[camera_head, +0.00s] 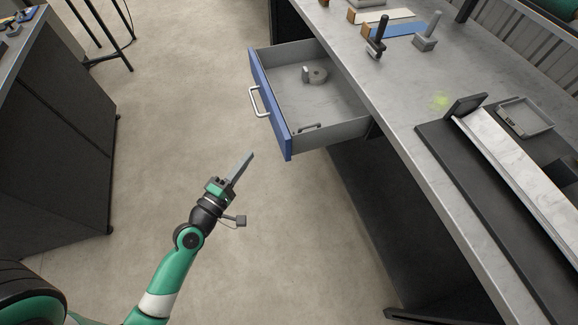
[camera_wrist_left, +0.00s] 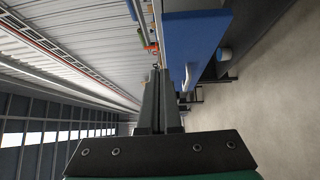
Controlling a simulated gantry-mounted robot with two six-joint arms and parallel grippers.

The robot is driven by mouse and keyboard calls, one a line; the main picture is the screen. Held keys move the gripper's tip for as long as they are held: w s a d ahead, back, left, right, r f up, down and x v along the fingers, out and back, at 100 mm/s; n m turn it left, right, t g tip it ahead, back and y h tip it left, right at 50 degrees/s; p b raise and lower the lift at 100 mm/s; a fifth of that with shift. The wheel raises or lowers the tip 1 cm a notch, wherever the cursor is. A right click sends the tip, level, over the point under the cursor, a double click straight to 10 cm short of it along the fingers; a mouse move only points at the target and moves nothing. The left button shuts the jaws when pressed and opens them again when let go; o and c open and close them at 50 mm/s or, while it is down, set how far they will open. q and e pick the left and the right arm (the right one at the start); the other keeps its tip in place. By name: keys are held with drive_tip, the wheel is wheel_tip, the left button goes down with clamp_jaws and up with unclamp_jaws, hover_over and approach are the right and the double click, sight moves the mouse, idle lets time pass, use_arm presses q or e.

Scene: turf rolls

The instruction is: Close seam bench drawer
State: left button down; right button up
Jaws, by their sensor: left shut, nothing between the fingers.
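The seam bench drawer (camera_head: 318,112) stands pulled out from under the bench top in the head view. It has a blue front (camera_head: 270,103) with a pale bar handle (camera_head: 258,101), and grey inner walls. A grey round object (camera_head: 318,75) and a small dark handle-like item (camera_head: 309,127) lie inside it. My left gripper (camera_head: 251,156) is shut and empty, below and left of the drawer front, apart from it. In the left wrist view, the shut fingers (camera_wrist_left: 163,92) point toward a blue panel (camera_wrist_left: 196,40). My right gripper is not in view.
The grey bench top (camera_head: 395,75) holds a black-handled tool (camera_head: 378,38), a grey block tool (camera_head: 428,35), a small tray (camera_head: 524,116) and a long pale strip (camera_head: 520,165). A dark cabinet (camera_head: 55,130) stands at left. The floor between is clear.

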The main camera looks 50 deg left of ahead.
use_arm(q)
wheel_tip(320, 180, down, 6)
drive_tip(key=s+a+b, duration=0.1)
drive_tip(key=s+b, duration=0.1)
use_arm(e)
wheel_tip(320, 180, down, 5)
use_arm(q)
drive_tip(key=p, duration=0.2)
approach(278, 133)
drive_tip(key=w+a, duration=0.1)
drive_tip(key=a, duration=0.3)
drive_tip(key=shift+n+g+y, duration=0.3)
drive_tip(key=shift+y, duration=0.1)
drive_tip(key=w+p, duration=0.1)
drive_tip(key=w, duration=0.1)
drive_tip(key=w+d+p, duration=0.1)
drive_tip(key=w, duration=0.1)
drive_tip(key=shift+d+r+p, duration=0.2)
drive_tip(key=shift+d+p, duration=0.05)
drive_tip(key=shift+p, duration=0.1)
drive_tip(key=shift+w+d, duration=0.1)
drive_tip(key=shift+w, duration=0.15)
drive_tip(key=shift+f, duration=0.15)
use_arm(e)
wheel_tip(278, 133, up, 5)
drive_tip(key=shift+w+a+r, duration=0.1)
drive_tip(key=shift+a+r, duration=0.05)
use_arm(q)
drive_tip(key=shift+w, duration=0.15)
